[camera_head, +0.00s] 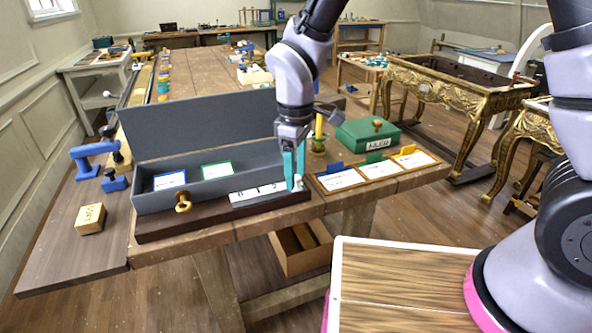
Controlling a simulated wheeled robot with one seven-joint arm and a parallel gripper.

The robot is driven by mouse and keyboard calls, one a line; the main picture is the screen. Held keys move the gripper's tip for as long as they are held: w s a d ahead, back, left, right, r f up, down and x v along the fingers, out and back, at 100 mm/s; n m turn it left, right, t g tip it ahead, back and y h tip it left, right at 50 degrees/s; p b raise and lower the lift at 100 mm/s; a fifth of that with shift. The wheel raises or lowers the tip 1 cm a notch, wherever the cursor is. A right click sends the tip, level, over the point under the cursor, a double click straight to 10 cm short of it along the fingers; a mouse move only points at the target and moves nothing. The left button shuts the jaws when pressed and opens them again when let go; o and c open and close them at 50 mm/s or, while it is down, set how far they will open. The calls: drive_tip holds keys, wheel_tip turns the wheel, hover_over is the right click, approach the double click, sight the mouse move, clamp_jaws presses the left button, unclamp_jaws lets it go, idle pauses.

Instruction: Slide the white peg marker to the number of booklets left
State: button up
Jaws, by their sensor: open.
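The grey open box (160,203) on the table holds a blue-edged booklet (170,181) and a green-edged booklet (216,169). In front of it runs a dark ledge (190,222) with a white number strip (258,193); its digits are too small to read surely. My gripper (294,180) points down at the ledge's right end, its teal fingers open. The white peg marker (299,183) shows in part at the fingertips, just right of the strip. The fingers hide some of it, and I cannot tell whether they touch it.
A yellow post (319,128) stands near my gripper. A wooden block (91,219) and blue tools (93,150) are at left.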

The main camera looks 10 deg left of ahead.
clamp_jaws()
idle(1.4)
